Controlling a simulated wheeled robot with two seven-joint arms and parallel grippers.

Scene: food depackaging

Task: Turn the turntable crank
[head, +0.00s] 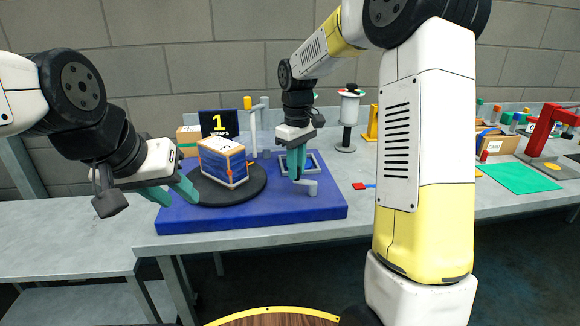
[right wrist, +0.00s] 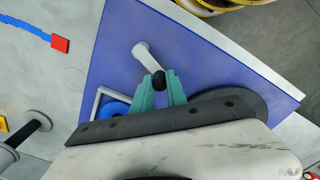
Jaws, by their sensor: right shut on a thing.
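The turntable (head: 257,190) is a dark round disc on a blue base (head: 215,216). My right gripper (head: 297,172) points down and is shut on the crank's black knob (right wrist: 159,80). My left gripper (head: 171,195) is open and empty, at the left edge of the turntable, apart from the box.
A sign (head: 219,124) reading "1 WRAPS" stands behind the box. A white and grey spool stand (head: 348,115) is behind on the right. A green mat (head: 519,178) and a red press (head: 548,130) are at the far right. The table's front left is bare.

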